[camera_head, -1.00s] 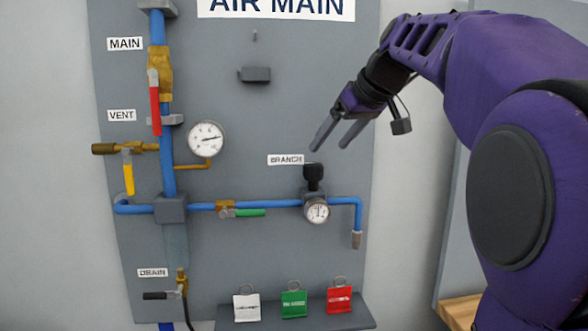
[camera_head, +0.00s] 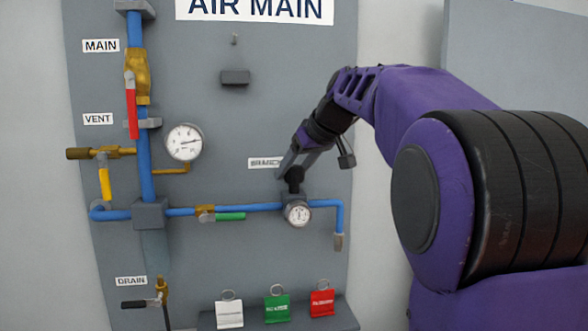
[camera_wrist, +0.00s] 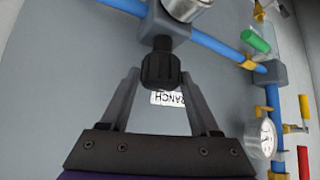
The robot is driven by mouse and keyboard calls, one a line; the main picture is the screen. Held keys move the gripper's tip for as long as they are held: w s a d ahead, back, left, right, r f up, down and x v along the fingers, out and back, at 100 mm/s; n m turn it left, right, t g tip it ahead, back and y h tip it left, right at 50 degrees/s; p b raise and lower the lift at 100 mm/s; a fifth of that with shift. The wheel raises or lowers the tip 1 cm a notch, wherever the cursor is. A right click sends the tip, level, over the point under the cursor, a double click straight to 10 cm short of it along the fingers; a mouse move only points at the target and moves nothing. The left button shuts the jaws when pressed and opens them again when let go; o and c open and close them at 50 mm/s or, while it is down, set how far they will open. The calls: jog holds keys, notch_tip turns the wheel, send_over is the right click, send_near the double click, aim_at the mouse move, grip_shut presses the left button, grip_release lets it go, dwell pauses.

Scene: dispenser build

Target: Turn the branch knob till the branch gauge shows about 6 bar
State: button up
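The black branch knob (camera_head: 294,177) stands on top of the regulator on the blue branch pipe. Just below it is the small round branch gauge (camera_head: 298,213); its needle is too small to read for sure. My gripper (camera_head: 288,166) is at the knob, its fingers coming down from the upper right. The gauge shows only in part at the top of the wrist view (camera_wrist: 187,6).
The BRANCH label (camera_head: 266,163) is partly behind my fingers. A green-handled valve (camera_head: 230,216) lies left on the branch pipe. The larger gauge (camera_head: 185,142) and the red main handle (camera_head: 132,108) are further left. The panel right of the regulator is mostly bare.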

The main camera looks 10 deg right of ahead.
grip_shut()
jog(key=shift+m, duration=0.3)
jog(key=shift+a+r+m+t+h+p, duration=0.15)
jog(key=shift+m+t+h+p, duration=0.3)
jog(key=shift+m+h, duration=0.7)
jog(key=shift+m+h+p, duration=0.65)
jog(key=shift+m+h, duration=0.4)
jog(key=shift+m, duration=0.4)
jog(key=shift+o, duration=1.8)
grip_release()
